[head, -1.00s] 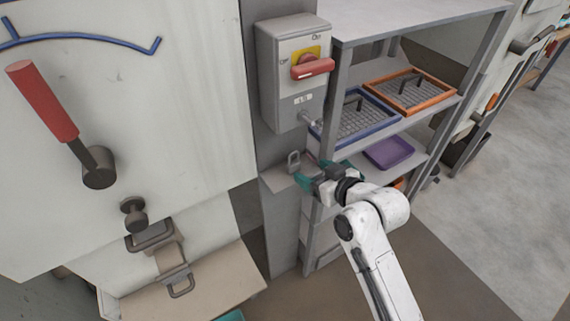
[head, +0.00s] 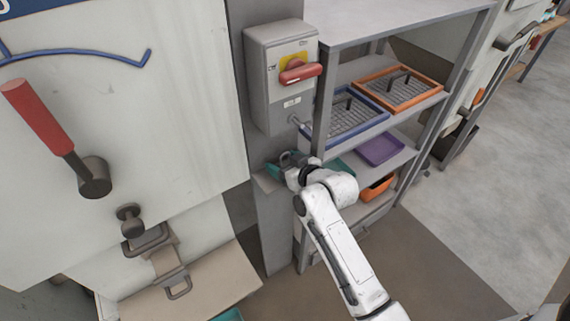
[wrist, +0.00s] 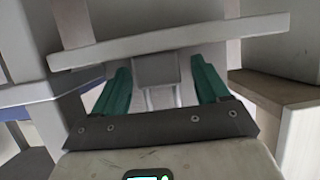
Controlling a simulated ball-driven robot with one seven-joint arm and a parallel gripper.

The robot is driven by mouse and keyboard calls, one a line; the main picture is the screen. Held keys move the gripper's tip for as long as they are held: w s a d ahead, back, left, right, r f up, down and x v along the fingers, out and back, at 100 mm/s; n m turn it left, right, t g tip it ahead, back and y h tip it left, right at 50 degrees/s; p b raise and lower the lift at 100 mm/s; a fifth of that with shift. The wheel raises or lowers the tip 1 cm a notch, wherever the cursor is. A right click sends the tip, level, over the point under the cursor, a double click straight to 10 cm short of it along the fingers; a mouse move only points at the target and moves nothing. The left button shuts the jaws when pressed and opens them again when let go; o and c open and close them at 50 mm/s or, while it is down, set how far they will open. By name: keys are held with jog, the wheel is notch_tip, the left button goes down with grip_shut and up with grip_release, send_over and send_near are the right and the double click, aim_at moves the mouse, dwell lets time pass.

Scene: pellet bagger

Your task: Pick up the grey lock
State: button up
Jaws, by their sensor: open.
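The grey lock (wrist: 156,70) shows in the wrist view as a grey block with a pale shackle on its lower side, in line with the space between my two green fingers. Gaps show on both sides of it, and I cannot tell how deep it sits between the fingers. In the head view the lock is hidden behind my gripper (head: 279,165), at the small ledge (head: 266,184) on the grey post. My gripper (wrist: 160,66) is open, its fingers apart from the lock.
A grey switch box (head: 278,85) with a red handle is mounted above. The shelf rack to the right holds a blue-rimmed tray (head: 335,136), an orange-rimmed tray (head: 437,88), a purple tray (head: 381,149) and an orange bin (head: 377,190). A pale bar (wrist: 170,42) crosses the wrist view.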

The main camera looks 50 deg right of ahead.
jog(key=c, duration=1.1)
jog(key=shift+o, duration=0.2)
jog(key=shift+r, duration=0.1)
jog(key=shift+r, duration=0.55)
jog(key=s+d+r+b, duration=0.2)
jog(key=s+d+r, duration=0.1)
jog(key=s+r, duration=0.8)
jog(key=s, duration=0.2)
jog(key=shift+s+r+b, duration=0.35)
jog(key=shift+b, duration=0.05)
